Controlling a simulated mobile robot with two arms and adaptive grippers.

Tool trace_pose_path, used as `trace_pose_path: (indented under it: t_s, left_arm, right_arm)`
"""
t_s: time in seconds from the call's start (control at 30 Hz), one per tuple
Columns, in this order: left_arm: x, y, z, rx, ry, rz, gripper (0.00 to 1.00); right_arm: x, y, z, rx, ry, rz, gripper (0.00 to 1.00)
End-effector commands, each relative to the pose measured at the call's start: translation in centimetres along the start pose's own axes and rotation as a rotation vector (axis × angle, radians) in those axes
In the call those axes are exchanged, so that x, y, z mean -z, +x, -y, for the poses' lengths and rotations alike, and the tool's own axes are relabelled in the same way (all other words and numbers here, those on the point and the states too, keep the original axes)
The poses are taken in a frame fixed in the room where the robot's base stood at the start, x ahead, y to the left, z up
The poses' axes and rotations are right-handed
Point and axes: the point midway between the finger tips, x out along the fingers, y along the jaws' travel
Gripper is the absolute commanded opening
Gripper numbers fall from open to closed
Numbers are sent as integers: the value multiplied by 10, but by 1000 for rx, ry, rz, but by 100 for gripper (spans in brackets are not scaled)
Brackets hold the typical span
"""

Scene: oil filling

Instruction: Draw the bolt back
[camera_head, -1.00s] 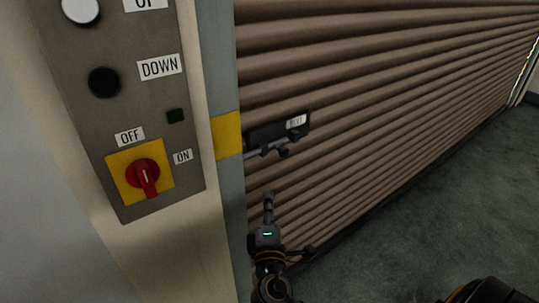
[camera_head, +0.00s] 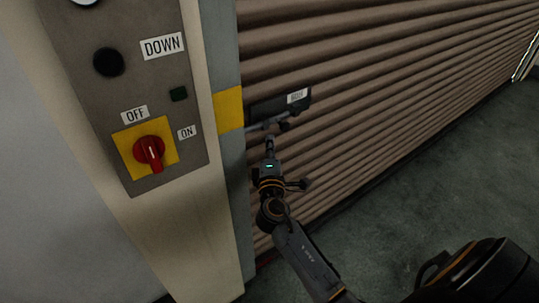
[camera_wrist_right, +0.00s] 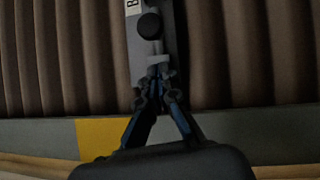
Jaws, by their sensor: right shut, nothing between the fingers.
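The bolt (camera_head: 262,126) is a grey rod on a dark plate (camera_head: 265,108) with a white label, fixed to the brown ribbed shutter beside the yellow band on the post. Its dark round knob (camera_head: 284,127) sticks out below the label. In the right wrist view the knob (camera_wrist_right: 149,25) and rod (camera_wrist_right: 157,47) lie just beyond my fingertips. My right gripper (camera_head: 269,142) is shut and empty, just below the rod. In the right wrist view its fingertips (camera_wrist_right: 158,75) overlap the rod's near end; I cannot tell whether they touch. My left gripper is not in view.
The brown shutter (camera_head: 400,90) fills the middle and right. A grey post (camera_head: 228,170) with a yellow band (camera_head: 228,110) stands at its left. A control panel (camera_head: 190,100) carries a red switch (camera_head: 149,152) and a black button (camera_head: 108,62). The floor at right is clear.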

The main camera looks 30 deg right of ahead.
Motion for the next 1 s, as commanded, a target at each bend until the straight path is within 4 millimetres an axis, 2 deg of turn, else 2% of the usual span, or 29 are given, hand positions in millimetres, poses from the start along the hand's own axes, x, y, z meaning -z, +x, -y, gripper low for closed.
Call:
trace_pose_path:
  t_s: [0.03,0.2,0.67,1.0]
  left_arm:
    - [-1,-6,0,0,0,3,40]
    - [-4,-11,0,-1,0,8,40]
    - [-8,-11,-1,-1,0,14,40]
    - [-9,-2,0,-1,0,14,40]
  right_arm:
    - [-8,6,-2,1,-5,2,0]
    - [-21,18,-1,1,-2,1,0]
    - [-26,22,1,2,-1,1,0]
    - [-65,49,9,1,-3,2,0]
